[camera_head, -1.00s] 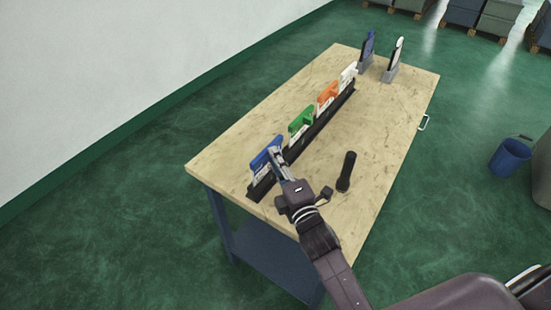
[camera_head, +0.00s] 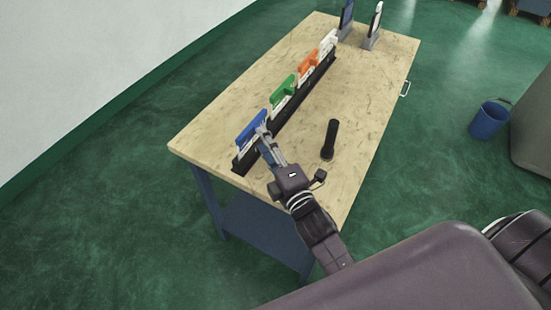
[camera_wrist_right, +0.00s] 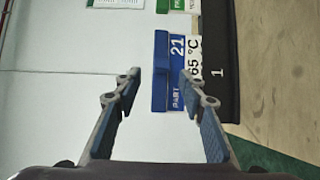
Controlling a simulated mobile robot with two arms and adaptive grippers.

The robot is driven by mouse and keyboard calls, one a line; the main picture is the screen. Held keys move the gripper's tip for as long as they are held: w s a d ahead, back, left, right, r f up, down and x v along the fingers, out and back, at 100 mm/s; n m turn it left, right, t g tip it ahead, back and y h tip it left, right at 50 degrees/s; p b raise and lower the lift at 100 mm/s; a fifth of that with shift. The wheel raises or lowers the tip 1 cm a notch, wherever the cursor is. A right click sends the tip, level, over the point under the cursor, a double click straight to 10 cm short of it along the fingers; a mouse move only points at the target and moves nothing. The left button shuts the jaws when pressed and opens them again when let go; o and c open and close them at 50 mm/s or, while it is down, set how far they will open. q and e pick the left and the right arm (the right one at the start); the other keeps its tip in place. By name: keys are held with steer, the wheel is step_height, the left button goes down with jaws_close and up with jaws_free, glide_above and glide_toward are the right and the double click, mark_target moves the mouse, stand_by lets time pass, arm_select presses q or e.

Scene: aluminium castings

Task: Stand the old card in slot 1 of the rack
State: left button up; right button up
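A blue-topped card (camera_head: 251,127) stands in the near end of the black rack (camera_head: 300,97). In the right wrist view the blue card (camera_wrist_right: 160,72) reads "21", "65 °C" and "PART", and it stands by the "1" on the rack (camera_wrist_right: 222,75). My right gripper (camera_head: 264,139) is at this card. In the right wrist view my right gripper (camera_wrist_right: 159,76) has its fingers spread, with a gap between the left finger and the card; the right fingertip overlaps the card's face. Whether it touches is unclear. My left gripper is not in view.
Green (camera_head: 283,92), orange (camera_head: 308,65) and white (camera_head: 328,43) cards stand further along the rack. Two small stands with a blue card (camera_head: 346,14) and a white card (camera_head: 376,20) are at the table's far end.

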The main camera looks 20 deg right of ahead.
steer(key=s, duration=0.7)
steer(key=shift+s+d, duration=0.25)
steer(key=shift+s, duration=0.15)
